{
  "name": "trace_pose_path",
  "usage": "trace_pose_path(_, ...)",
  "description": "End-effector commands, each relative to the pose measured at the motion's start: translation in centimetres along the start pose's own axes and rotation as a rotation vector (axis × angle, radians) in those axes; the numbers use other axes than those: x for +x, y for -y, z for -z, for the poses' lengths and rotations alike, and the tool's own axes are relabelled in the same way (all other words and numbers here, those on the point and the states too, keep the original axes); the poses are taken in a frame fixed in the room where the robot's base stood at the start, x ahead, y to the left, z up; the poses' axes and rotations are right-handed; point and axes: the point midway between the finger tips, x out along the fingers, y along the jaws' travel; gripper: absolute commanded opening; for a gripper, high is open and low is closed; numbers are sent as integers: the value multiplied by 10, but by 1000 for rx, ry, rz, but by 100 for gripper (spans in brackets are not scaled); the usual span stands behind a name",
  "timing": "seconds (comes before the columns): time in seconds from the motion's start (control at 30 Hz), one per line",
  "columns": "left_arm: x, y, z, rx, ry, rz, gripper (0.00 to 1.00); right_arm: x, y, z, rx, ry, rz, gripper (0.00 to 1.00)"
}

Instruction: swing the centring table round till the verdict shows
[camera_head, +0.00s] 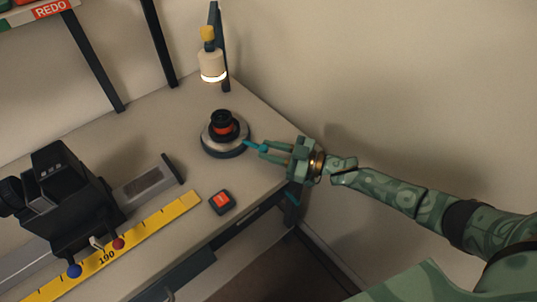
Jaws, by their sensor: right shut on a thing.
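The centring table (210,147), a round turntable with a pale top and dark base, sits near the bench's right edge. A black lens piece with an orange-red band (222,126) stands upright on its middle. A teal handle (252,145) sticks out from the table's right side. My right gripper (263,150) comes in from the right and is shut on this handle. A small dark box with a lit red face (221,201) lies in front of the table; its marking is too small to read. My left gripper is out of view.
A lamp with a yellow knob (211,65) hangs on a dark post behind the table. A black device on a rail (65,190) and a yellow ruler (160,223) lie to the left. A shelf labelled REDO (50,9) is at top left. The wall stands close behind the bench.

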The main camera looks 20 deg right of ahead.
Motion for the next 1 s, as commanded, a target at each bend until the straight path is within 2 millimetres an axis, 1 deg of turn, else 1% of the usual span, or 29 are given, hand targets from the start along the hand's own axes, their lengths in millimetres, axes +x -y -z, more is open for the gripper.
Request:
trace_pose_path(0.17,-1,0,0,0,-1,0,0,0,0,1,-1,2,-3,0)
trace_pose_path(0.2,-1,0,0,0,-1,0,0,0,0,1,-2,2,-3,36)
trace_pose_path(0.23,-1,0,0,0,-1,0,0,0,0,0,-2,2,-3,44)
trace_pose_path(0.27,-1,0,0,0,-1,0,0,0,0,0,-2,2,-3,46)
trace_pose_path(0.53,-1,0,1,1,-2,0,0,-1,0,0,-1,3,-3,46)
trace_pose_path(0.63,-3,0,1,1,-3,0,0,-10,0,0,-1,5,-4,46)
trace_pose_path(0.77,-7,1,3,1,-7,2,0,-34,0,1,-2,7,-4,46)
trace_pose_path(0.9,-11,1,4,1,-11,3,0,-68,0,1,-1,7,-3,46)
trace_pose_path(1.0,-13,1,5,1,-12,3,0,-90,0,1,0,6,-3,46)
